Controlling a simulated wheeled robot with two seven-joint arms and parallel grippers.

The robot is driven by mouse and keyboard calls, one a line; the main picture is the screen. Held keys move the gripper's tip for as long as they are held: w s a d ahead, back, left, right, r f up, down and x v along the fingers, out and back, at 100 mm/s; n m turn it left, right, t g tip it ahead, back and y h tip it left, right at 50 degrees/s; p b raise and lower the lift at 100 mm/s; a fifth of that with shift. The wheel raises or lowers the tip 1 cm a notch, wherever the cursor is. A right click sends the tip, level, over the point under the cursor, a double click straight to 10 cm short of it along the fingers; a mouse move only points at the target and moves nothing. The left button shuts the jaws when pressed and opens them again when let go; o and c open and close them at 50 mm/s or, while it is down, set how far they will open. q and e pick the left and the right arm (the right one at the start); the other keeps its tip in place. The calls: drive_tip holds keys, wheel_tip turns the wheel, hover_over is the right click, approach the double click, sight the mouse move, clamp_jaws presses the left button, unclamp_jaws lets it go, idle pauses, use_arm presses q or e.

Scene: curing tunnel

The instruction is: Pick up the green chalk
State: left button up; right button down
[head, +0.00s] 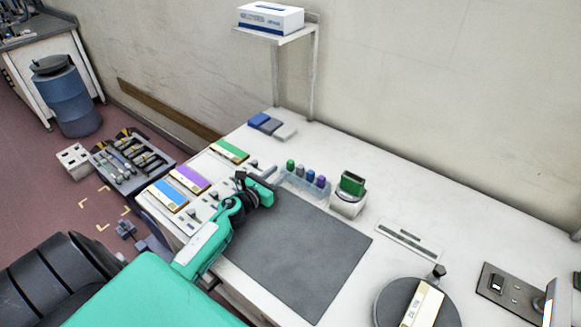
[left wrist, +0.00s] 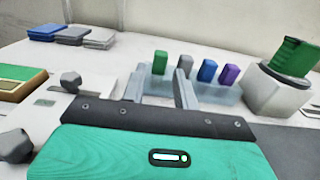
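The green chalk (head: 291,164) is a short upright piece at the left end of a row in a clear tray (head: 303,187). The tray stands against the back edge of the dark grey mat. Grey, blue and purple pieces stand to its right. The left wrist view shows the green chalk (left wrist: 160,62) just beyond my left gripper (left wrist: 158,88). The two fingers there are apart with nothing between them. In the head view my left gripper (head: 268,176) is beside the tray's left end. My right gripper is not in view.
A white holder with a green block (head: 351,183) stands right of the tray. Panels with blue, purple and green strips (head: 190,179) lie to the left. A dark round plate (head: 418,304) bears a labelled block. The dark mat (head: 300,255) is clear.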

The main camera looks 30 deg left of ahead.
sight(288, 164)
use_arm(q)
drive_tip(key=w, duration=0.1)
drive_tip(key=w+p, duration=0.1)
drive_tip(key=w, duration=0.3)
drive_tip(key=shift+d, duration=0.25)
drive_tip(key=shift+s, duration=0.1)
clamp_jaws()
